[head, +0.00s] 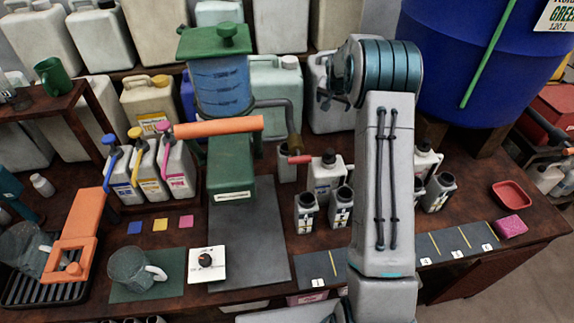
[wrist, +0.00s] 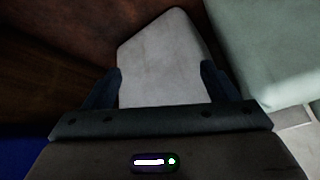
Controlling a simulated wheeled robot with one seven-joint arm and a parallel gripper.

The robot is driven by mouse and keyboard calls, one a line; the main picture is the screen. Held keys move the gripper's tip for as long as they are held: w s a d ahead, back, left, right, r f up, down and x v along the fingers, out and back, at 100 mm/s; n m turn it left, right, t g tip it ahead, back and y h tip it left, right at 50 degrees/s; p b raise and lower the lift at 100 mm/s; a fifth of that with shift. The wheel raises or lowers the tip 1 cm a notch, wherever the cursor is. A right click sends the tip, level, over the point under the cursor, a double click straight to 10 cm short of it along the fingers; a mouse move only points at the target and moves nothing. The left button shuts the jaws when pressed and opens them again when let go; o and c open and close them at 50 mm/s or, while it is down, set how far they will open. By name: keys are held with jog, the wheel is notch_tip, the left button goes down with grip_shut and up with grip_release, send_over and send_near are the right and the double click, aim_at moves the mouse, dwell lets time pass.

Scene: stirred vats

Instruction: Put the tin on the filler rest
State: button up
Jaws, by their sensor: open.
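Several small grey tins with dark tops stand on the bench. Two of them, a left tin (head: 306,212) and a right tin (head: 341,208), are in front of a dark-capped can (head: 325,176); others, like this tin (head: 438,192), are right of my arm. I cannot tell which one is meant. The filler is a blue tank (head: 221,88) with a bent spout (head: 292,125); its rest is not clearly distinguishable. My gripper (wrist: 161,78) is open in the wrist view, with a pale grey block-like thing (wrist: 163,55) between and beyond its fingers.
A pale green container (wrist: 270,45) is close on the right in the wrist view. A big blue drum (head: 475,70) stands behind my arm. Numbered dark mats (head: 322,268) line the front edge. The dark sheet (head: 250,230) before the filler is mostly clear.

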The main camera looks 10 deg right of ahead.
jog(key=w+d+r+n+t+b, duration=0.1)
jog(key=w+d+r+n+t, duration=0.2)
jog(key=n, duration=0.4)
jog(key=w+d+r+n+t+b, duration=0.1)
jog(key=w+r+n+t, duration=0.25)
jog(key=n, duration=0.35)
jog(key=w+a+r+n+t+y+b, duration=0.1)
jog(key=w+a+r+n+t+y, duration=0.2)
jog(key=n, duration=0.7)
jog(key=m+g+y+b, duration=0.8)
jog(key=m+g+y, duration=0.6)
jog(key=m, duration=2.2)
send_near(284, 155)
jog(key=w+d+h, duration=0.1)
jog(key=w+d, duration=0.2)
jog(key=w, duration=0.1)
jog(key=shift+g, duration=0.55)
jog(key=x, duration=0.4)
jog(key=s+p+x, duration=0.1)
jog(key=x, duration=0.4)
jog(key=p+x, duration=0.1)
jog(key=x, duration=0.3)
jog(key=shift+s+a+f, duration=0.1)
jog(key=shift+s+f, duration=0.05)
jog(key=shift+f, duration=0.05)
jog(key=shift+a+f, duration=0.25)
jog(key=shift+a, duration=0.1)
jog(key=c, duration=1.2)
